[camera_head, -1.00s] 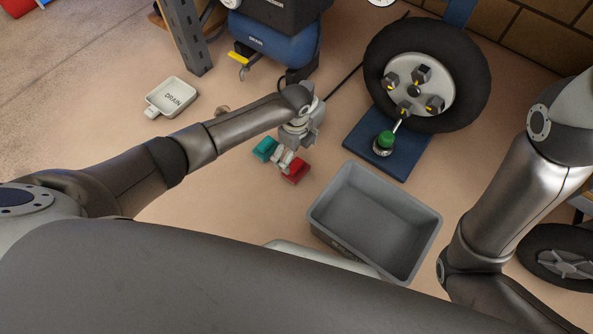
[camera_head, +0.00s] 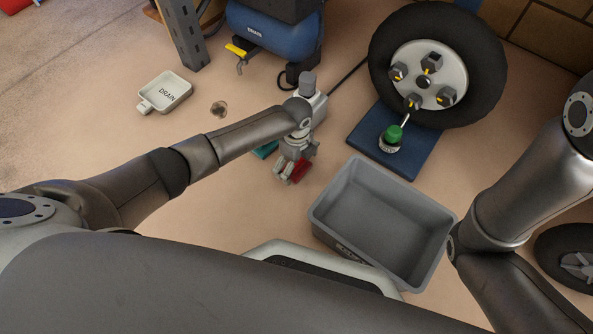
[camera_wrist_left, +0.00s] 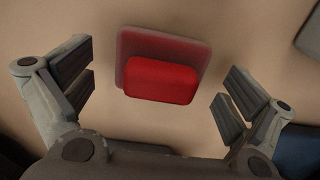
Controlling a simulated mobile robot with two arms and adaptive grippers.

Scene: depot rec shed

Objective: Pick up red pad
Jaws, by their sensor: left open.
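The red pad (camera_wrist_left: 162,80) lies on the floor, a raised red block on a flat darker red base. It sits between the two open fingers of my left gripper (camera_wrist_left: 158,88) in the left wrist view, with a gap on both sides. In the head view, my left gripper (camera_head: 290,173) hangs over the red pad (camera_head: 301,171) and hides part of it. My left gripper is open and empty. My right arm shows at the right of the head view, but its gripper is out of the frame.
A teal pad (camera_head: 265,150) lies just left, partly behind my left arm. A grey bin (camera_head: 327,232) stands to the right. A blue mat (camera_head: 407,163) bears a green-topped item (camera_head: 393,135) near a wheel (camera_head: 482,75). A drain tray (camera_head: 165,92) lies at left.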

